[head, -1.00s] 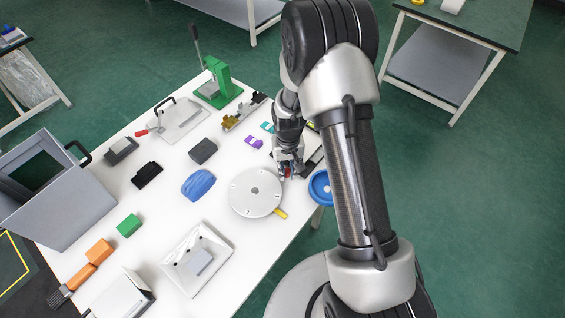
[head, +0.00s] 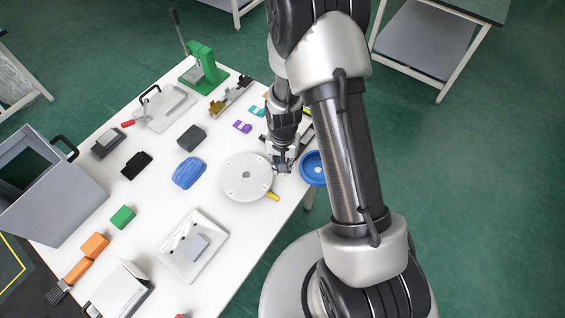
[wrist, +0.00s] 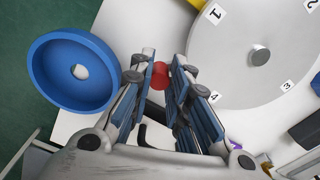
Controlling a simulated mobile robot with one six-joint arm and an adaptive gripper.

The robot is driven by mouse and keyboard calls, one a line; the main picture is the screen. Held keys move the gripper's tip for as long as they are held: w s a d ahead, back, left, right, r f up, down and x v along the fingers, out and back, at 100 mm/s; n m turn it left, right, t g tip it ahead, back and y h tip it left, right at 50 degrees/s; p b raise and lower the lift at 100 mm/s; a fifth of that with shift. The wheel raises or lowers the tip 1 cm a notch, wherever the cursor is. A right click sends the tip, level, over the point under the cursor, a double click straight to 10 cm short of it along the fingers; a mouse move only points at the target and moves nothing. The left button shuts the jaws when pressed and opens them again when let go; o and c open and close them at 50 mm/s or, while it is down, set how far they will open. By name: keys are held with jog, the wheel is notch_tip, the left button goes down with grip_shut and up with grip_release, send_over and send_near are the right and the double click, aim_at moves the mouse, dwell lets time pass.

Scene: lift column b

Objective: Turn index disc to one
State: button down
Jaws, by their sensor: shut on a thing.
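The index disc (head: 245,180) is a round pale grey plate with a central hub, lying on the white table. In the wrist view the disc (wrist: 235,55) shows printed numbers 1 to 4 around its rim. The 1 lies nearest a yellow pointer (wrist: 194,3), which also shows in the head view (head: 272,196) at the disc's lower right. My gripper (wrist: 164,72) is shut on a red knob (wrist: 160,70) at the disc's edge, between the 1 and the 4. In the head view my gripper (head: 281,168) is at the disc's right rim; the knob is hidden there.
A blue ring-shaped dish (head: 309,173) stands close to the right of my gripper, at the table edge; it also shows in the wrist view (wrist: 42,72). A blue lump (head: 188,173) lies left of the disc. A white tray (head: 180,261) is in front.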

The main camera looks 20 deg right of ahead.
jog(key=shift+s, duration=0.15)
jog(key=c, duration=1.5)
grip_release()
notch_tip(320, 180, up, 12)
